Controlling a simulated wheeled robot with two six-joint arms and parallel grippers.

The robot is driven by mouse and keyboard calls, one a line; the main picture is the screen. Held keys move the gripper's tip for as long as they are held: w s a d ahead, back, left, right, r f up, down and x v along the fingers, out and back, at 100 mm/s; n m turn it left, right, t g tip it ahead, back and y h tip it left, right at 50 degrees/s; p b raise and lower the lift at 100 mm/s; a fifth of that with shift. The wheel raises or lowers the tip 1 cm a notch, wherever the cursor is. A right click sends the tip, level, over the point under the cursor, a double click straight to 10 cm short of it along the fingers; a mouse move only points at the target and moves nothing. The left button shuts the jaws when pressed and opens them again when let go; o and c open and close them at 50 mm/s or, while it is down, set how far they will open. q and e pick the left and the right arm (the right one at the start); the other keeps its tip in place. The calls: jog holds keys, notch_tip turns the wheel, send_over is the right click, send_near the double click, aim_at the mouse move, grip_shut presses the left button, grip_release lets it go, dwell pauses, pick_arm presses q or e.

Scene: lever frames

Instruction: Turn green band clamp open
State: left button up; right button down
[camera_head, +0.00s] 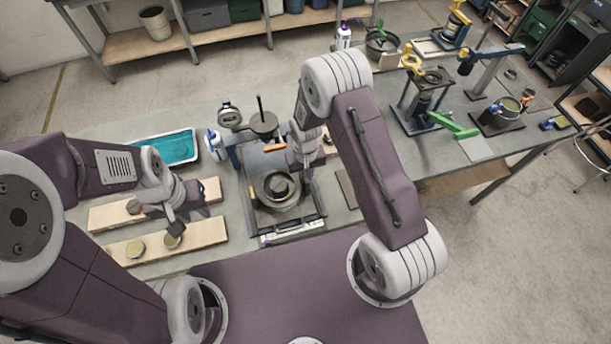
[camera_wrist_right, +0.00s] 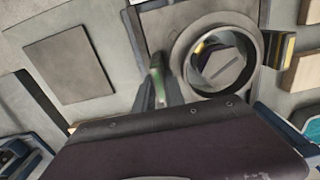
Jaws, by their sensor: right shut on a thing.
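The band clamp is a dark grey ring (camera_head: 262,201) on a flat fixture in front of me. In the right wrist view the ring (camera_wrist_right: 180,55) is round a hollow centre with a slotted part inside. A green lever (camera_wrist_right: 157,77) stands at the ring's left side there. My right gripper (camera_wrist_right: 158,92) is shut on this green lever, a finger on each side. In the head view my right gripper (camera_head: 307,178) is at the ring's right edge and hides the lever. My left gripper (camera_head: 182,222) is over the wooden boards, apart from the clamp; its jaw opening is unclear.
Wooden boards (camera_head: 205,232) with round pieces lie left of the fixture. A teal tray (camera_head: 178,147) and a white-blue bottle (camera_head: 213,144) stand behind. A dark post stand (camera_head: 264,122) is behind the ring. Other fixtures, one with a green lever (camera_head: 452,125), stand further right.

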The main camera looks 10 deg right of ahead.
jog(key=shift+w+r, duration=0.1)
dwell(0.5)
jog(key=c, duration=1.4)
grip_release()
jog(key=shift+r, duration=0.3)
notch_tip(320, 180, up, 8)
jog(key=shift+f+b, duration=0.2)
jog(key=shift+b, duration=0.95)
jog(key=shift+r, duration=0.45)
